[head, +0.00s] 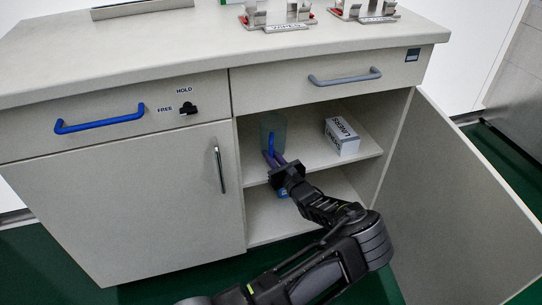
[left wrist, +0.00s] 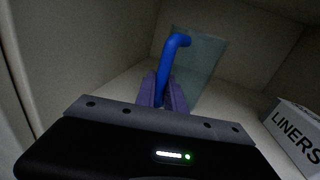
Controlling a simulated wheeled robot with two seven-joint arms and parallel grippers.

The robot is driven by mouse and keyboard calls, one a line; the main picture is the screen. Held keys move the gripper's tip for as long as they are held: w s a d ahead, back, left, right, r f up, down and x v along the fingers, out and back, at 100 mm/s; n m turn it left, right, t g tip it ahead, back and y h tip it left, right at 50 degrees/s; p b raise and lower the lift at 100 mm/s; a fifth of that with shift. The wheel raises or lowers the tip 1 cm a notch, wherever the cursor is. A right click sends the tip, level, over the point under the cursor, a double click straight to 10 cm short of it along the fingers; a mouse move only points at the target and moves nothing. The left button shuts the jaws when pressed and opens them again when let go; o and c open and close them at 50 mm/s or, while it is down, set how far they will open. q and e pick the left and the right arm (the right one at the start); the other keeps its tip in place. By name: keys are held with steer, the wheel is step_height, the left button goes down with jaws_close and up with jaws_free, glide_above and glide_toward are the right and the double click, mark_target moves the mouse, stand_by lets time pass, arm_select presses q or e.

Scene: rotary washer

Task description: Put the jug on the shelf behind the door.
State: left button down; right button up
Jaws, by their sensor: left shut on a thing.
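The jug (head: 279,124) is clear grey-green with a blue handle. It is upright inside the open cupboard, at the left of the upper shelf (head: 310,153). My left gripper (head: 273,159) reaches in from the front with its purple fingers shut on the blue handle. In the left wrist view the handle (left wrist: 170,62) stands up between the fingers (left wrist: 162,92), with the jug body (left wrist: 205,62) behind it. The jug's base is hidden, so I cannot tell whether it touches the shelf. The cupboard door (head: 455,200) is swung wide open to the right. My right gripper is not in view.
A white LINERS box (head: 341,136) stands on the same shelf, right of the jug, with a gap between. A closed left door (head: 130,200) and two closed drawers flank and top the opening. Metal holders (head: 280,17) stand on the countertop. A small blue item (head: 283,194) shows below the gripper.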

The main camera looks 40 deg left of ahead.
arm_select(q)
steer(key=c, duration=1.4)
jaws_free()
steer(key=p+v, duration=0.2)
steer(key=v, duration=1)
steer(key=shift+p, duration=0.35)
